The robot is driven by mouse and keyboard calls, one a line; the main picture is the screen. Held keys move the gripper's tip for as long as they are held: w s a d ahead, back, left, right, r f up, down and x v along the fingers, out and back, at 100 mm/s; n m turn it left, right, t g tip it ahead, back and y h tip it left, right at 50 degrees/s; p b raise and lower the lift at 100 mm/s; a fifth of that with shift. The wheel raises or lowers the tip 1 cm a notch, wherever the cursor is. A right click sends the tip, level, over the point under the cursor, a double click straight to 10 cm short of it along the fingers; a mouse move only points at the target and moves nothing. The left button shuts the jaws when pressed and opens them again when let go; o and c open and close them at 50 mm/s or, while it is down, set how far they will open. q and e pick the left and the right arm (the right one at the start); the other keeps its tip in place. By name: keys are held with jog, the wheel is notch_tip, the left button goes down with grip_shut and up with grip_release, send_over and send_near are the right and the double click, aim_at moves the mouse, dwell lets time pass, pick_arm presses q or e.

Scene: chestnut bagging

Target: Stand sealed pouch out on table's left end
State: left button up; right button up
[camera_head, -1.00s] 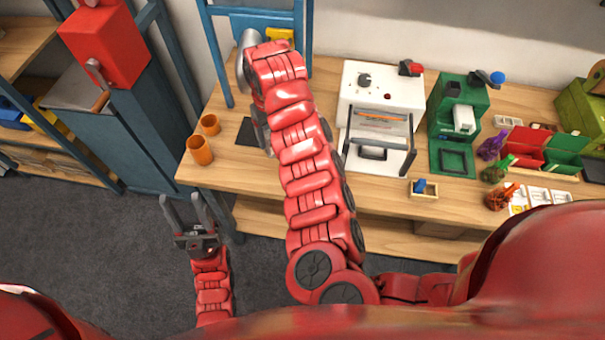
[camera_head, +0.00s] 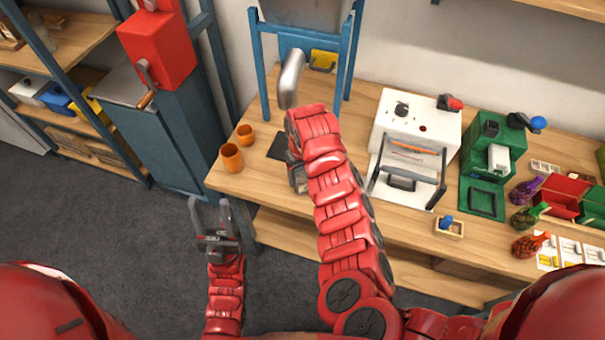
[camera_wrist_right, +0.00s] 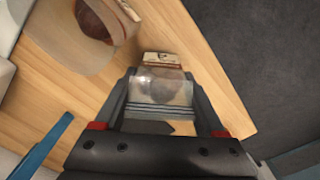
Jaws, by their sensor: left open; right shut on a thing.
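My right gripper (camera_wrist_right: 160,84) is shut on a clear pouch (camera_wrist_right: 158,92) with a dark, blurred filling and a pale, brown-marked end. In the right wrist view the pouch is between the fingers, above the wooden tabletop (camera_wrist_right: 190,65). In the head view my right arm reaches over the table's left part (camera_head: 262,182), and its forearm hides the pouch and most of that gripper. My left gripper (camera_head: 209,204) is open and empty, low over the floor in front of the table's left end.
Two orange cups (camera_head: 231,158) (camera_head: 245,134) stand on the table's left end. A dark mat (camera_head: 279,146) lies beside them, below a metal spout (camera_head: 291,80). A white sealing machine (camera_head: 417,124) and a green machine (camera_head: 487,150) stand to the right. A round brown thing (camera_wrist_right: 98,20) shows in the wrist view.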

jog(key=shift+f, duration=0.15)
jog(key=o, duration=1.4)
notch_tip(320, 180, up, 6)
jog(key=shift+w+r+b, duration=0.1)
jog(key=shift+r+b, duration=0.1)
jog(key=shift+b, duration=0.7)
notch_tip(320, 180, up, 5)
jog(key=shift+a+r+p, duration=0.1)
jog(key=shift+r+p, duration=0.1)
jog(key=shift+p, duration=0.75)
jog(key=shift+r, duration=0.25)
